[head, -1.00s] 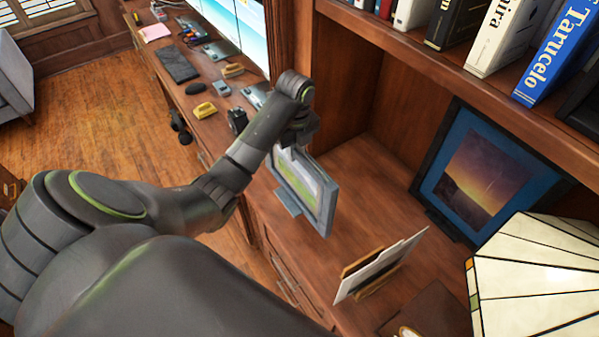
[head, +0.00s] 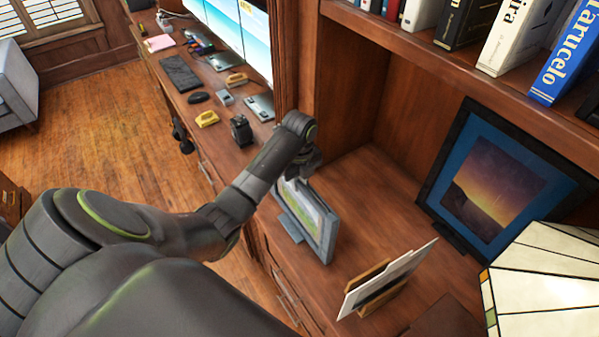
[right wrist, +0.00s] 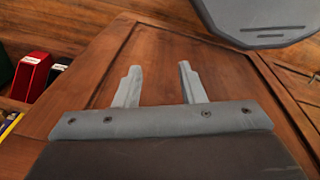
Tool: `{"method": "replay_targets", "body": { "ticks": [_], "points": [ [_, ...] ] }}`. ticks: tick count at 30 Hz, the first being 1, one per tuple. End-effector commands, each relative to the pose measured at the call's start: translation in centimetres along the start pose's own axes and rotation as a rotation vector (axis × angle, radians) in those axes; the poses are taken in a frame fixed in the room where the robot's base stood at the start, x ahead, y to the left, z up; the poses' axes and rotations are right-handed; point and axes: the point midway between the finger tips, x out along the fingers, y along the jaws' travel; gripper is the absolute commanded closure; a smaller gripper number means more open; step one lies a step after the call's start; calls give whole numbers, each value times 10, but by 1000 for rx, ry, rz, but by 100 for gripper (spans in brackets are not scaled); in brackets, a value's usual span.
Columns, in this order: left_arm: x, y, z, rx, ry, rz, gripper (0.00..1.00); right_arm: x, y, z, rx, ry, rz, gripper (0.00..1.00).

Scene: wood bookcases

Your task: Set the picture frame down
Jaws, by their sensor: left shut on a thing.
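The small grey picture frame (head: 318,232) with a green landscape picture is upright at the front left of the desk surface in the bookcase (head: 375,185) in the head view. My left gripper (head: 299,177) is shut on its upper left part, partly hidden by my own arm. The frame's grey foot is low, close to the wood surface; I cannot tell whether it touches. My right gripper (right wrist: 158,76) shows in the right wrist view with its two grey fingers apart and nothing between them, in front of a brown wood panel.
A letter holder (head: 372,284) with white papers stands just right of the frame. A large blue-matted picture (head: 490,185) leans at the back. A lamp shade (head: 548,275) stands at the right. Books (head: 510,35) fill the shelf above. Bare wood lies behind the small frame.

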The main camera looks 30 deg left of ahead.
Motion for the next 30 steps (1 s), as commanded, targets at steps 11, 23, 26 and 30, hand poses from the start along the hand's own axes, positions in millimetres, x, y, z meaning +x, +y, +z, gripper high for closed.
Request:
{"method": "replay_targets", "body": {
  "ticks": [11,23,26,30],
  "points": [
    [3,-1,0,2,-2,-5,100,-1,0,0,0,0,0,64],
    [7,0,0,0,0,0,63,-1,4,0,-2,0,5,64],
    [6,0,0,1,0,0,63,-1,5,0,-2,0,6,64],
    [0,0,0,-1,0,0,63,-6,5,0,-2,0,6,64]
  ]
}}
